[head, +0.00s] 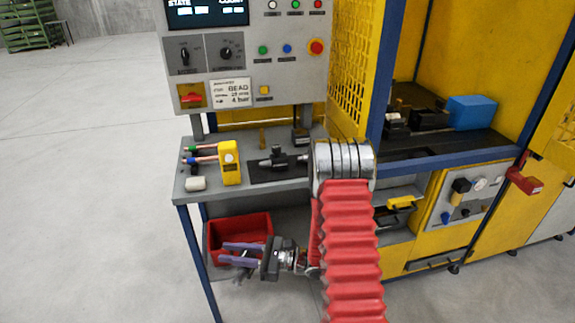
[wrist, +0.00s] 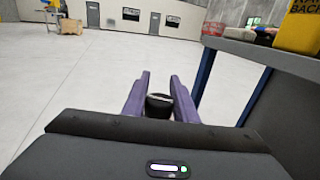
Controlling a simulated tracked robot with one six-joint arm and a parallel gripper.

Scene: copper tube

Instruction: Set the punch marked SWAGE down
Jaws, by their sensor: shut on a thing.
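My gripper (head: 230,254) is low, below the level of the bench top, and overlaps the red bin in the head view. In the wrist view its two purple fingers (wrist: 159,88) are shut on a dark, round-ended piece (wrist: 158,106), which I take to be the punch. No marking can be read on it. In the head view only a small dark part of it (head: 243,271) shows at the fingers. A dark tool with a metal end (head: 277,159) lies on a black mat (head: 262,175) on the bench.
The bench edge (wrist: 262,57) is at right in the wrist view. Open floor lies left.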

